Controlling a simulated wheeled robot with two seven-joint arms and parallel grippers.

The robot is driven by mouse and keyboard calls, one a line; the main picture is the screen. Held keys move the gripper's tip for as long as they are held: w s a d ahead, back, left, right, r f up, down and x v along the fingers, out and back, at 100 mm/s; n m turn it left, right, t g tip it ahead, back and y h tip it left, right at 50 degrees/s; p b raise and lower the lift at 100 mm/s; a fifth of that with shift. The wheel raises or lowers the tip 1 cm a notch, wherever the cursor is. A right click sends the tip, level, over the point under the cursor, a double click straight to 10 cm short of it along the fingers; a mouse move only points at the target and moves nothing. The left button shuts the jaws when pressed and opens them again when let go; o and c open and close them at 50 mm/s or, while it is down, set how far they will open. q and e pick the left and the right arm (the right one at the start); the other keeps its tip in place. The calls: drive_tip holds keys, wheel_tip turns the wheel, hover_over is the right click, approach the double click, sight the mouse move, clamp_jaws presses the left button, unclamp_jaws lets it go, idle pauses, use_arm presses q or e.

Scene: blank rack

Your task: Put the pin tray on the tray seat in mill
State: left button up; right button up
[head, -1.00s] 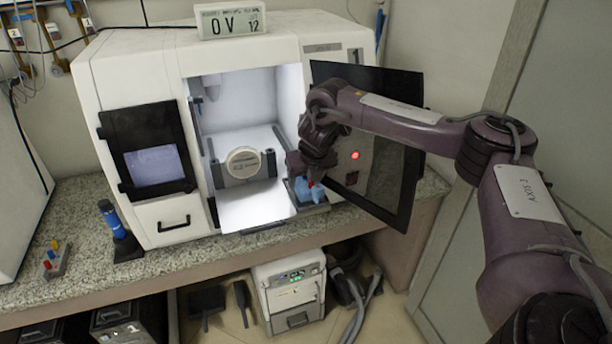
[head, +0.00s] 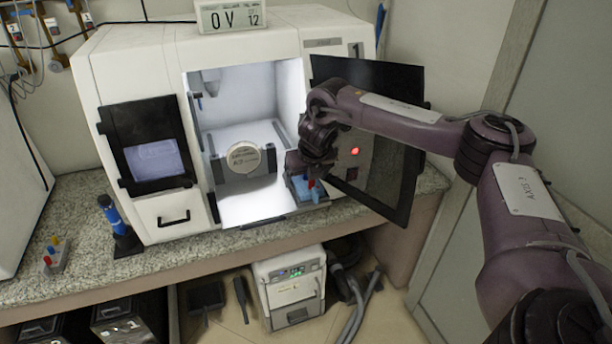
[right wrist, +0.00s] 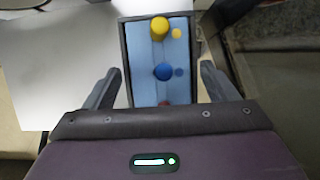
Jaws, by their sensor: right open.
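The pin tray (head: 299,189) is light blue with a dark rim and lies at the right of the mill's (head: 237,150) opening, partly hidden by my right gripper (head: 306,178) in the head view. In the right wrist view the tray (right wrist: 142,55) carries a yellow, a blue and a red pin in a row. My right gripper is open above it, with one finger on each side and gaps between the fingers and the tray's sides. I cannot tell the tray seat apart from the dark rim under and around the tray. My left gripper is out of view.
The mill's dark door (head: 388,190) stands open just right of my gripper. A round pale disc (head: 243,157) stands in a fixture inside the lit chamber. A small grey block with coloured pegs (head: 55,257) and a blue-topped tool (head: 118,228) stand on the counter at left.

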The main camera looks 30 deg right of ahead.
drive_tip(key=shift+r, duration=0.25)
drive_tip(key=b+v, duration=0.1)
drive_tip(key=v, duration=0.4)
drive_tip(key=shift+r, duration=0.45)
drive_tip(key=p+v, duration=0.2)
drive_tip(key=v, duration=0.5)
drive_tip(key=shift+f, duration=0.1)
